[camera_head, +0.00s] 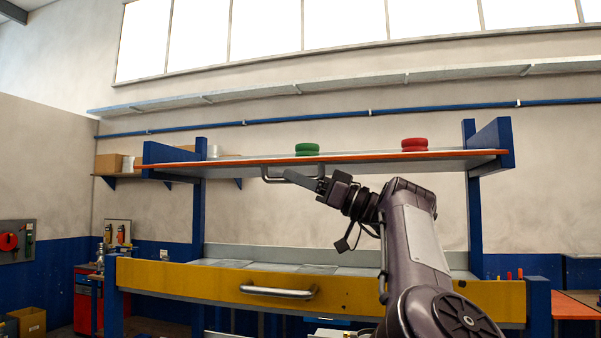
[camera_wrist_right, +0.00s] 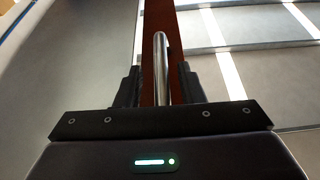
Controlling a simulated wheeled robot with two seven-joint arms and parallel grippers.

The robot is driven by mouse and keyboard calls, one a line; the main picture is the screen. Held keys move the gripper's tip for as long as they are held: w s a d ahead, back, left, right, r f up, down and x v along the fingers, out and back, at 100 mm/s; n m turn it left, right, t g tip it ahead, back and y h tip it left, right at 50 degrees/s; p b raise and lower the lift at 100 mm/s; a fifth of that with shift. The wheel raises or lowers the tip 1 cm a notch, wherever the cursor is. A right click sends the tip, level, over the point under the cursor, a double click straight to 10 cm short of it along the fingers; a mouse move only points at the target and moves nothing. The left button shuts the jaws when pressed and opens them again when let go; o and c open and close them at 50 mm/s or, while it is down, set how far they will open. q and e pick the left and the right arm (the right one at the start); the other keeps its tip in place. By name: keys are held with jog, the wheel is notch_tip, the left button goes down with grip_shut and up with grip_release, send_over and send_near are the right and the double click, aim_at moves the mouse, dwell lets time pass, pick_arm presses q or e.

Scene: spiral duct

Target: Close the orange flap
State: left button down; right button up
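The orange flap (camera_head: 420,156) is the raised, roughly level panel along the top of the blue-posted bench, seen nearly edge-on in the head view. Its metal handle (camera_head: 266,174) hangs below its front edge, left of centre. My right gripper (camera_head: 302,179) is at the handle's right part. In the right wrist view, the handle bar (camera_wrist_right: 161,70) runs between the two fingers of the gripper (camera_wrist_right: 160,88), with a gap on each side. The flap shows there as a dark reddish strip (camera_wrist_right: 187,32). My left gripper is not in view.
A green round object (camera_head: 307,149) and a red one (camera_head: 414,144) rest on top of the upper panel. Below is a yellow front panel (camera_head: 200,284) with its own metal handle (camera_head: 278,292). Blue posts (camera_head: 198,215) stand at both sides. Open space lies between the panels.

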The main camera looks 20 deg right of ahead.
jog(key=shift+a, duration=0.25)
jog(key=c, duration=0.4)
grip_shut()
